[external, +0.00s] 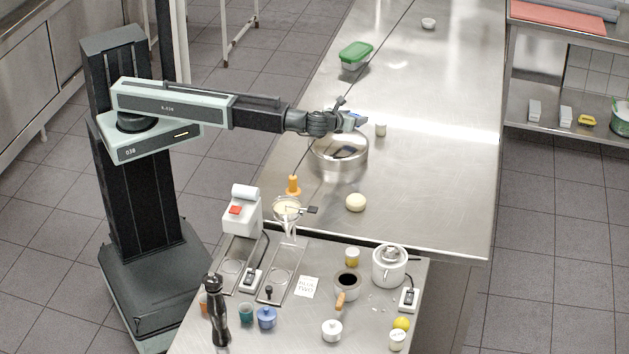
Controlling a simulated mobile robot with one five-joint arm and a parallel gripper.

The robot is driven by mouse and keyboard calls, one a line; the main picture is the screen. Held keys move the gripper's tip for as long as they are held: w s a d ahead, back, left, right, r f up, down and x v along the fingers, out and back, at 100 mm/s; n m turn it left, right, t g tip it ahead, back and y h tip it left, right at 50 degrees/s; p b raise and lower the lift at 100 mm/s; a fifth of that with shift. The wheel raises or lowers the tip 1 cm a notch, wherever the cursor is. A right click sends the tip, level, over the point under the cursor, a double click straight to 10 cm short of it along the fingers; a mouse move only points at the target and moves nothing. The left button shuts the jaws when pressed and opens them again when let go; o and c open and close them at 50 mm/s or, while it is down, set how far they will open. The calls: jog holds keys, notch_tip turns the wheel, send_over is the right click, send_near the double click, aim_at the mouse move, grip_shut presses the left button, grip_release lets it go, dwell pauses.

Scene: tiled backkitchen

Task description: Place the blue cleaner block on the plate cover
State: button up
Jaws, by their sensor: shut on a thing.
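My gripper (350,120) is at the end of my outstretched arm, above the steel counter. It is shut on a small blue block (357,118), only partly visible between the fingers. Directly below is a wide, round, shiny metal piece (325,162), which looks like the plate cover. Its upper face shows dark patches that may be reflections. The block appears above its far right part, and I cannot tell the exact gap between them.
A green-lidded box (355,55) lies farther back. An orange juicer-like piece (293,186) and a pale round ball (355,202) are nearer. The counter's right side is clear.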

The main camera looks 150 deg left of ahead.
notch_tip(320, 180, up, 2)
jog(key=p, duration=0.2)
send_over(338, 141)
jog(key=shift+m+t, duration=0.4)
notch_tip(338, 141, down, 8)
jog(key=b, duration=0.9)
jog(key=shift+f, duration=0.2)
jog(key=o, duration=1.4)
jog(key=shift+r, duration=0.1)
jog(key=shift+r, duration=0.15)
jog(key=p+v, duration=0.5)
jog(key=v, duration=0.7)
jog(key=shift+d, duration=0.1)
